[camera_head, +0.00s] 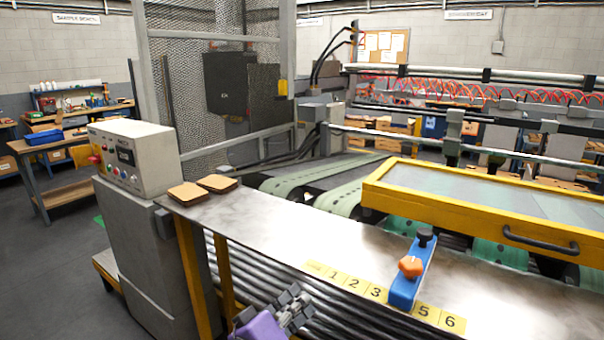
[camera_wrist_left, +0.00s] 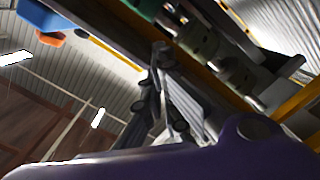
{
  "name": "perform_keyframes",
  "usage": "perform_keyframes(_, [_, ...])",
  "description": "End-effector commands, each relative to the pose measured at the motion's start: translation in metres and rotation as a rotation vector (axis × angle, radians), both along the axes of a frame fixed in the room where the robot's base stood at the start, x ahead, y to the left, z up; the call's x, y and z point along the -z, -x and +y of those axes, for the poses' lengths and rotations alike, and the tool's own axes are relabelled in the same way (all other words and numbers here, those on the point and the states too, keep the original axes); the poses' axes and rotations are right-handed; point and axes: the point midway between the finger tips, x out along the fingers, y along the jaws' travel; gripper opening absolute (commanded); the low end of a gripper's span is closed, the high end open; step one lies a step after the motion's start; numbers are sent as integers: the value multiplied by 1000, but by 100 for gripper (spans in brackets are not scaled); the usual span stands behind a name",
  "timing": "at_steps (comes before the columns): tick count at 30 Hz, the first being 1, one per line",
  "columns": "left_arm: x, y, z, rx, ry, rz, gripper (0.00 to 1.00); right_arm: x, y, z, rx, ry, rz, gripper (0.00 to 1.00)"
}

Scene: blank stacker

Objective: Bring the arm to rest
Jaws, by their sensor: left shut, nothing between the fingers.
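My left gripper (camera_head: 292,303), with a purple body and grey fingers, is at the bottom of the head view. It is shut and empty, in front of the steel table's near edge and apart from the blue stop. Its fingers also show in the left wrist view (camera_wrist_left: 165,90). The blue stop (camera_head: 403,290) with an orange knob (camera_head: 411,266) and a black knob lies across the yellow number strip, between 3 and 5, hiding the number there. Its blue and orange parts appear at the upper left of the wrist view (camera_wrist_left: 46,14). My right gripper is not in view.
The steel table (camera_head: 300,235) carries two brown pads (camera_head: 188,194) at its left end. A control box (camera_head: 133,157) stands left of it. A yellow-framed guard (camera_head: 480,205) with a black handle is behind the stop. Dark rollers (camera_head: 262,280) lie below the table edge.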

Motion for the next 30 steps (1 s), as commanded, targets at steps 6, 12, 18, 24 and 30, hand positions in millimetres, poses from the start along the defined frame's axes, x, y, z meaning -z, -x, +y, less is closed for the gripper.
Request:
perform_keyframes(6, [100, 49, 63, -127, -392, -38, 0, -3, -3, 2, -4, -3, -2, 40])
perform_keyframes(12, [199, 142, 126, -169, -750, 38, 0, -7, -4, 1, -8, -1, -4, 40])
perform_keyframes(18, [271, 259, 173, -159, -948, 207, 0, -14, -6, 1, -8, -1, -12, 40])
perform_keyframes(24, [305, 345, 191, -152, -967, 361, 0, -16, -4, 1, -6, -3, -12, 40])
perform_keyframes(30, [313, 369, 195, -146, -968, 404, 0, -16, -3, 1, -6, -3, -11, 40])
